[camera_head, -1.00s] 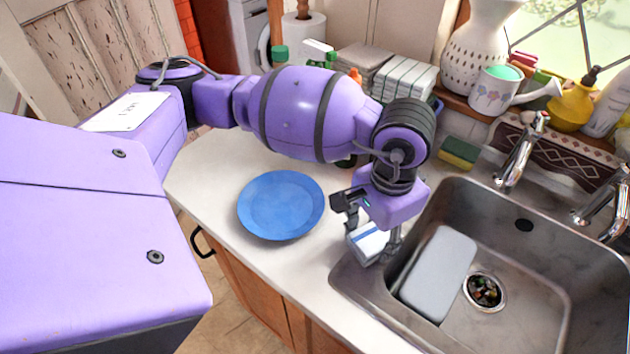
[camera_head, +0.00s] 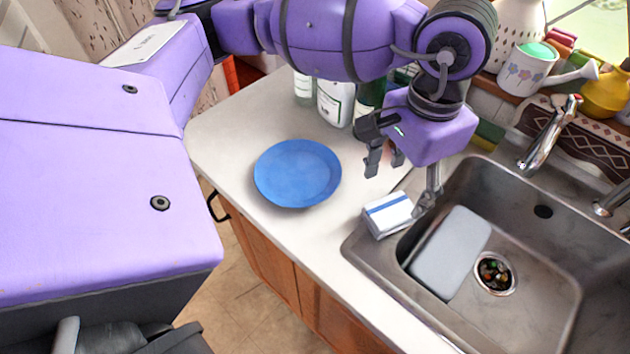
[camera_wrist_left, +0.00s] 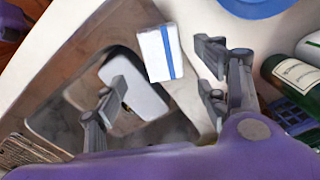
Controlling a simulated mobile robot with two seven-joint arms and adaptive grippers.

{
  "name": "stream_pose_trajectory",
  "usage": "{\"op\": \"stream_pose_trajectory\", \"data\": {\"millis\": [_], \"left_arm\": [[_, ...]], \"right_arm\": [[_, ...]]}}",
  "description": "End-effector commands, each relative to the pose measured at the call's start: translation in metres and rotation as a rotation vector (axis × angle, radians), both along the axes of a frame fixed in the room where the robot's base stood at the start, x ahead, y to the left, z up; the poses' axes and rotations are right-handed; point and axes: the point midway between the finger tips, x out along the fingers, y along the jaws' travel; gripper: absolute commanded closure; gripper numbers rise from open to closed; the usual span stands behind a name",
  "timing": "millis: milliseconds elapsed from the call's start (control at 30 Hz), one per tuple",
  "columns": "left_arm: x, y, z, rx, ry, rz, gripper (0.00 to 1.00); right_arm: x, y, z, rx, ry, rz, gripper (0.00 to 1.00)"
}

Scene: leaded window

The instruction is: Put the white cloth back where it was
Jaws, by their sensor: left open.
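The white cloth (camera_head: 388,216), folded into a block with a blue stripe, lies on the counter at the near left edge of the sink. My left gripper (camera_head: 399,187) is open and empty above it. One finger stands to the upper left of the cloth and the other near its right side over the sink edge. In the left wrist view, the cloth (camera_wrist_left: 152,54) lies beyond the open fingers of the gripper (camera_wrist_left: 158,94), apart from them. My right gripper is not in view.
A blue plate (camera_head: 297,174) lies on the counter left of the cloth. The sink (camera_head: 535,290) holds a grey board (camera_head: 450,252). Bottles (camera_head: 334,103) stand behind the plate, and a tap (camera_head: 548,138) rises behind the sink. The counter between plate and cloth is clear.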

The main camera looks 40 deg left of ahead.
Motion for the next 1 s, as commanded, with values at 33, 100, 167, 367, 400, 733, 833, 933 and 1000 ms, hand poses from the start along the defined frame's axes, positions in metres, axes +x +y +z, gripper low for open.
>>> {"op": "stream_pose_trajectory", "data": {"millis": [33,100,167,367,400,733,833,933,1000], "left_arm": [[0.001,0.0,0.01,-0.001,-0.006,-0.002,0.33],[0.001,0.0,0.021,-0.001,-0.006,-0.001,0.33],[0.001,0.0,0.028,0.0,-0.003,-0.002,0.33],[0.0,0.0,0.037,-0.001,-0.002,-0.002,0.33],[0.0,0.0,0.038,-0.001,-0.002,-0.002,0.33],[0.0,0.0,0.037,0.0,-0.001,-0.001,0.33],[0.0,0.0,0.037,0.0,-0.001,-0.001,0.33],[-0.003,-0.003,0.033,-0.014,0.014,0.007,0.33],[-0.013,-0.015,0.023,-0.06,0.064,0.035,0.33]], "right_arm": [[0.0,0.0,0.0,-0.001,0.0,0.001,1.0],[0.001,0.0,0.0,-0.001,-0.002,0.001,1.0],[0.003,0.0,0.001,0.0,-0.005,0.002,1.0],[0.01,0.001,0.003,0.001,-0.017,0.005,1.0],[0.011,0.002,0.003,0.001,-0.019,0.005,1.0],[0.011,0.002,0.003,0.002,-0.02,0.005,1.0],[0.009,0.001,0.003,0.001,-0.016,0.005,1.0],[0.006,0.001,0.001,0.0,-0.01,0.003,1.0],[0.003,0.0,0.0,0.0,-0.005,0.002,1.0]]}}
